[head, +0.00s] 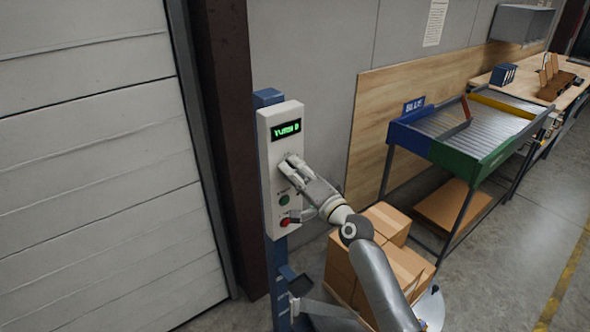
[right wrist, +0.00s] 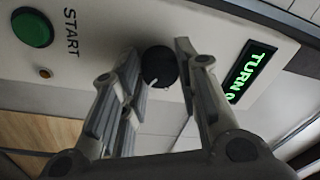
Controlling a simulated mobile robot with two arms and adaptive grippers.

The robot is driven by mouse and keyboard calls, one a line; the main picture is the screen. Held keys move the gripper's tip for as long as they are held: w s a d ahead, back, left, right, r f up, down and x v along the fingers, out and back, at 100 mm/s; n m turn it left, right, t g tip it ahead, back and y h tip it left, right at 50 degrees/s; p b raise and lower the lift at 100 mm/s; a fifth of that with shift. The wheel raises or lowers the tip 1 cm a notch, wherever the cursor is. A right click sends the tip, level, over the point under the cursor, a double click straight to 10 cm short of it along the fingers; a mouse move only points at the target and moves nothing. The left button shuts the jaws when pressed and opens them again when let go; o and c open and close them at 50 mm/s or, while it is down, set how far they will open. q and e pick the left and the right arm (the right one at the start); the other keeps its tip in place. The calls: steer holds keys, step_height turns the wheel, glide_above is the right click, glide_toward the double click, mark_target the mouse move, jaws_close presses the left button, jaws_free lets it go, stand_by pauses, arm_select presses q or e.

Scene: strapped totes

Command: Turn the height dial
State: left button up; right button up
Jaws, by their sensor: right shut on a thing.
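The height dial (right wrist: 158,66) is a small black round knob with a white mark on the front of a pale control box (head: 266,150). In the right wrist view it sits between the fingertips of my right gripper (head: 288,166), which is shut on it. In the head view the gripper hides the dial. Above the dial, a display (head: 286,130) shows green text that looks like "TURN 0"; it also shows in the right wrist view (right wrist: 251,72). My left gripper is not in view.
Below the dial are a green START button (head: 284,200) and a red button (head: 284,222). The box stands on a blue post (head: 279,258). Cardboard boxes (head: 388,220) lie close to the right. A roller conveyor (head: 480,120) stands farther right. A shutter door (head: 90,150) fills the left.

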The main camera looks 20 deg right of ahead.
stand_by(0.4)
steer(key=o, duration=1)
steer(key=v, duration=1.2)
